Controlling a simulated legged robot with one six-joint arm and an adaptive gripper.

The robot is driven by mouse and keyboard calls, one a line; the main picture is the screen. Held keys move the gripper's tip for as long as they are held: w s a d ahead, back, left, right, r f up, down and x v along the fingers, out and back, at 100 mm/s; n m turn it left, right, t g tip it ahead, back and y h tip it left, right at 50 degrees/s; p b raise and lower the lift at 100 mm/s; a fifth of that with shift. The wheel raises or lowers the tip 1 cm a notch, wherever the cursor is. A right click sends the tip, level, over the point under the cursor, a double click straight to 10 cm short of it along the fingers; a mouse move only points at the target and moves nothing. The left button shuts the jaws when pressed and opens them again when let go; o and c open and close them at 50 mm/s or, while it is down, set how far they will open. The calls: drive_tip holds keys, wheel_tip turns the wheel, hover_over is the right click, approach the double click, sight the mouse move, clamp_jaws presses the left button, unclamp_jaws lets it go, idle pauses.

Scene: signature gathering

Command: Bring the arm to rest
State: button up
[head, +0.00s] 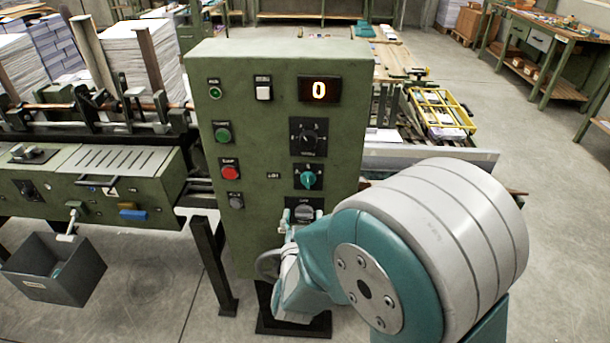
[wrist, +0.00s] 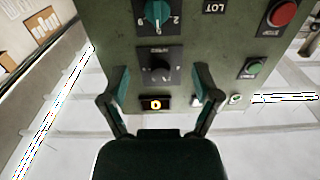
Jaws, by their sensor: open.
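My arm (head: 410,250) reaches across the lower right of the head view to the front of a green control cabinet (head: 345,150). In the wrist view my gripper (wrist: 162,84) is open, its two teal-and-dark fingers wide apart with nothing between them. The cabinet face lies beyond the fingers, seen upside down, with a teal knob (wrist: 157,14), a black dial (wrist: 161,67) and a lit display (wrist: 156,104) reading 0. I cannot tell the exact gap to the panel. In the head view my arm hides part of the cabinet's lower right and the gripper's fingertips are unclear.
The cabinet also carries a green button (head: 223,133), a red button (head: 230,172) and a grey knob (head: 304,213). A machine (head: 100,180) with a grey bin (head: 55,268) stands at left. A workbench (head: 550,45) is at back right. Floor at right is open.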

drive_tip(key=s+d+r+g+y, duration=0.3)
drive_tip(key=s+d+r+g, duration=0.1)
drive_tip(key=d+r+g, duration=0.2)
drive_tip(key=s+d+r+g+h, duration=0.1)
drive_tip(key=s+d+g, duration=0.2)
drive_tip(key=s, duration=0.6)
drive_tip(key=s+d+r+g+h, duration=0.1)
drive_tip(key=s+d+g, duration=0.2)
drive_tip(key=s+d, duration=0.5)
drive_tip(key=shift+s+d+r, duration=0.25)
drive_tip(key=shift+s+d, duration=0.05)
drive_tip(key=shift+s, duration=0.2)
idle(0.9)
